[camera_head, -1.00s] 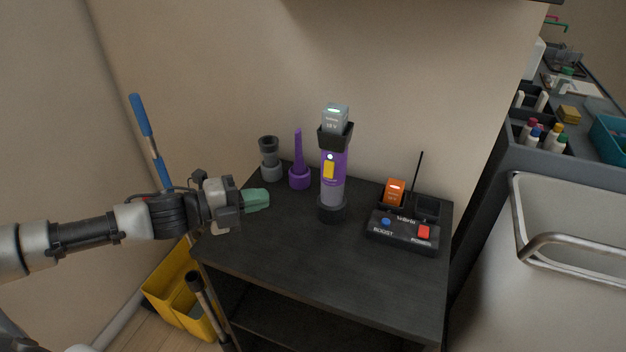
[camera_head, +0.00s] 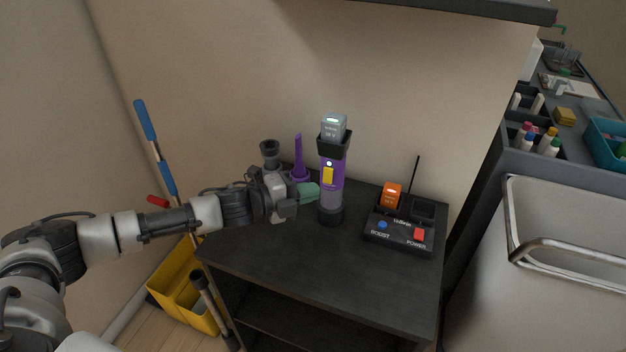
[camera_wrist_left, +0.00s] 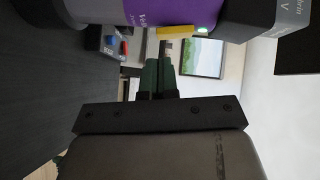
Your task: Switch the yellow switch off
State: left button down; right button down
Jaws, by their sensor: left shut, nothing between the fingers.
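The yellow switch (camera_head: 328,175) is on the front of an upright purple and grey handheld device (camera_head: 331,195) standing on the dark table. A small light glows just above the switch, and a grey battery (camera_head: 334,127) sits on top. My left gripper (camera_head: 316,192) is shut and empty, its green fingertips close to the device's left side, a little below the switch. In the left wrist view the yellow switch (camera_wrist_left: 175,30) shows sideways beyond the fingertips (camera_wrist_left: 158,65), with the purple body (camera_wrist_left: 180,12) beside it. I cannot tell whether the fingertips touch the device. My right gripper is not in view.
A black charger (camera_head: 398,234) with blue and red buttons and an orange battery (camera_head: 391,195) stands on the right. A purple nozzle (camera_head: 299,160) and a grey nozzle (camera_head: 269,153) stand behind my gripper. The table's front (camera_head: 330,275) is clear. A shelf (camera_head: 450,8) overhangs above.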

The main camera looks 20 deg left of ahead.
aim_at(326, 183)
pick_arm(q)
jog(key=shift+w+f, duration=0.2)
jog(key=shift+w, duration=0.95)
jog(key=b, duration=0.2)
jog(key=f+m+b, duration=0.1)
jog(key=b, duration=0.1)
jog(key=shift+w+f+t+h, duration=0.2)
jog(key=shift+w+t+h, duration=0.1)
jog(key=shift+w, duration=0.1)
jog(key=shift+w+r+p, duration=0.1)
jog(key=shift+r+p, duration=0.25)
jog(key=shift+r, duration=0.1)
